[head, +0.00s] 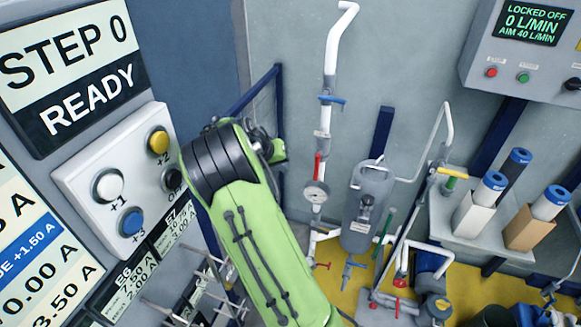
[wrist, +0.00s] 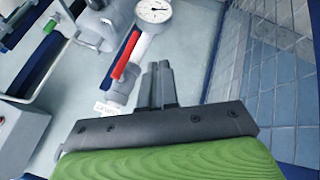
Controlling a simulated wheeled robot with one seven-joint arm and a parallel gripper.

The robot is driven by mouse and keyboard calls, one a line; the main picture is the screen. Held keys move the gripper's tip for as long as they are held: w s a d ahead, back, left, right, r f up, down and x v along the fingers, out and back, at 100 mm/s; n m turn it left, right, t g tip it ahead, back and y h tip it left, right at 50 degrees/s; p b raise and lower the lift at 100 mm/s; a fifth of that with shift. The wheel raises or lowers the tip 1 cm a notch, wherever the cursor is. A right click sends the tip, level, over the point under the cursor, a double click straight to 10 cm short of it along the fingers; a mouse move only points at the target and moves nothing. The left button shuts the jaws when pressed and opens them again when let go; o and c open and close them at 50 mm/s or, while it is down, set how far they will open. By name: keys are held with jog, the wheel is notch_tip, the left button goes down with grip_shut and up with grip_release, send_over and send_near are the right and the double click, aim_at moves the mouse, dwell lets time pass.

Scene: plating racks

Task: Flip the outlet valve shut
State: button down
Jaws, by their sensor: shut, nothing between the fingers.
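A red lever valve (head: 317,166) sits on the white vertical pipe above the round gauge (head: 316,192). Its red lever also shows in the wrist view (wrist: 125,57), lying roughly along the pipe. A blue-handled valve (head: 332,99) sits higher on the same pipe. A small tag (wrist: 108,109) by the red lever is too small to read, so I cannot tell which valve is the outlet. My gripper (wrist: 160,84) is shut and empty, to the right of the red lever in the wrist view and apart from it. In the head view my green arm hides the fingers.
A grey cylinder (head: 368,205) stands right of the pipe. A control box (head: 525,50) reads "LOCKED OFF 0 L/MIN". A button panel (head: 125,185) is at left. Blue frame posts stand behind the pipe.

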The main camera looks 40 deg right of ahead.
aim_at(317, 168)
jog(key=s+d+f, duration=0.2)
jog(key=d+f, duration=0.4)
jog(key=d, duration=0.2)
jog(key=shift+f, duration=0.3)
